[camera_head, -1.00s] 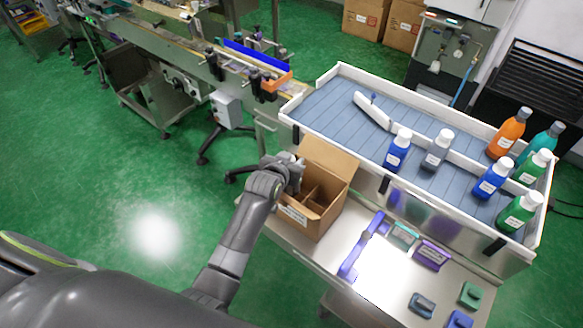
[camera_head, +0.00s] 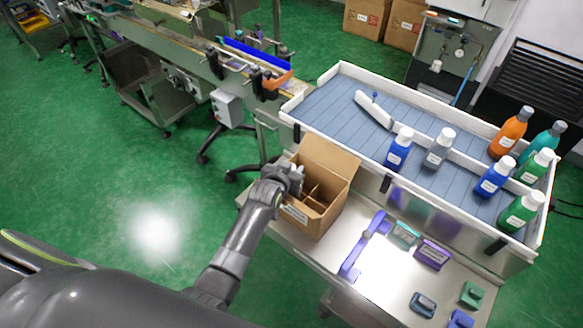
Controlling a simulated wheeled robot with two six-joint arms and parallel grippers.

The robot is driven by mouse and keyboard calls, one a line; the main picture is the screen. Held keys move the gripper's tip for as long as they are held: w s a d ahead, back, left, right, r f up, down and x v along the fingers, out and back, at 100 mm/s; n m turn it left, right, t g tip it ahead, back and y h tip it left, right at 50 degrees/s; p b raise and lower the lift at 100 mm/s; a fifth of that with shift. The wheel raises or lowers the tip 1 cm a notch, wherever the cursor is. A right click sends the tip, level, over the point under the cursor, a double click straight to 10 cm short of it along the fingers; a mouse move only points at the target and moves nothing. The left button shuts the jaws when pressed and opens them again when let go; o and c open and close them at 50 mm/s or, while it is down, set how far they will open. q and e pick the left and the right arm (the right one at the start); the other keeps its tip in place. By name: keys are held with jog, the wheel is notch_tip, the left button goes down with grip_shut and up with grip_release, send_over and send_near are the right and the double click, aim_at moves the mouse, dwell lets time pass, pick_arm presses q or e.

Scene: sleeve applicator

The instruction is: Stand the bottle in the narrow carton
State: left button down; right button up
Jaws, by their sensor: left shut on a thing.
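A brown cardboard carton (camera_head: 317,222) stands open on the steel bench, its back flap raised and dividers inside. My left gripper (camera_head: 295,180) is at the carton's left rim, its fingers over the left part of the opening. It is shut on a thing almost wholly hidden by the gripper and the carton. A small pale patch at the fingers fits a bottle's cap, but its shape and how upright it is cannot be told. My right gripper is not in view.
A white-rimmed tray (camera_head: 440,95) behind the carton holds several capped bottles, including a blue one (camera_head: 398,148) and an orange one (camera_head: 507,133). A purple handled tool (camera_head: 364,246) and small blocks lie on the bench (camera_head: 385,280) right of the carton.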

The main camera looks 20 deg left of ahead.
pick_arm(q)
jog(key=c, duration=1)
grip_release()
jog(key=shift+r, duration=0.15)
jog(key=shift+r, duration=0.3)
jog(key=v, duration=1.2)
jog(key=shift+r, duration=0.2)
jog(key=shift+s+a, duration=0.1)
jog(key=shift+s, duration=0.05)
